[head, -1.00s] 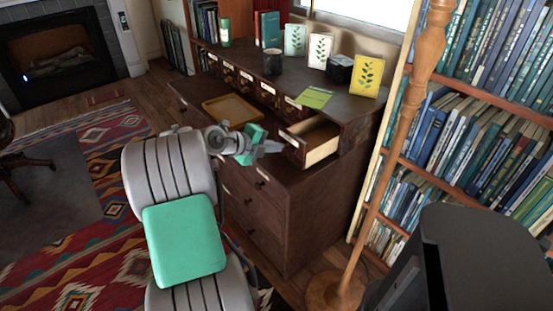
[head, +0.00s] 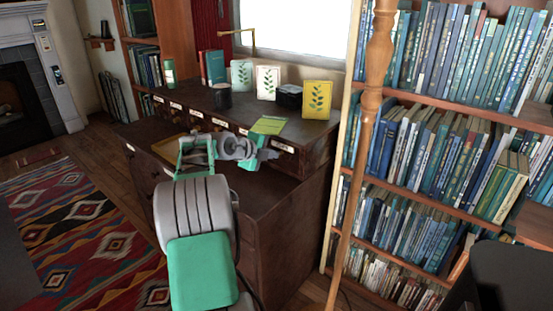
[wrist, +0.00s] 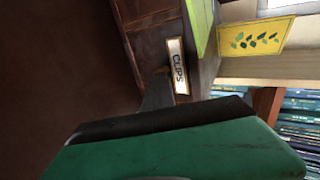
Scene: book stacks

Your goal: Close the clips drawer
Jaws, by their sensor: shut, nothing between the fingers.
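The clips drawer (head: 285,147) is at the right end of the small drawer row on the dark wooden cabinet. Its front looks flush or nearly flush with the row, and no open drawer interior shows. In the wrist view its front carries a white label reading CLIPS (wrist: 178,66). My gripper (head: 270,155) is shut and empty, right at the drawer front. In the wrist view the gripper tip (wrist: 158,88) is beside the label, at or very near the front; I cannot tell whether it touches. The gripper body hides part of the drawer.
A green card (head: 268,125), a yellow leaf card (head: 316,100) and a dark mug (head: 221,96) stand or lie on the cabinet top. A tan tray (head: 170,148) lies on the lower ledge. A wooden pole (head: 369,105) and full bookshelves stand to the right.

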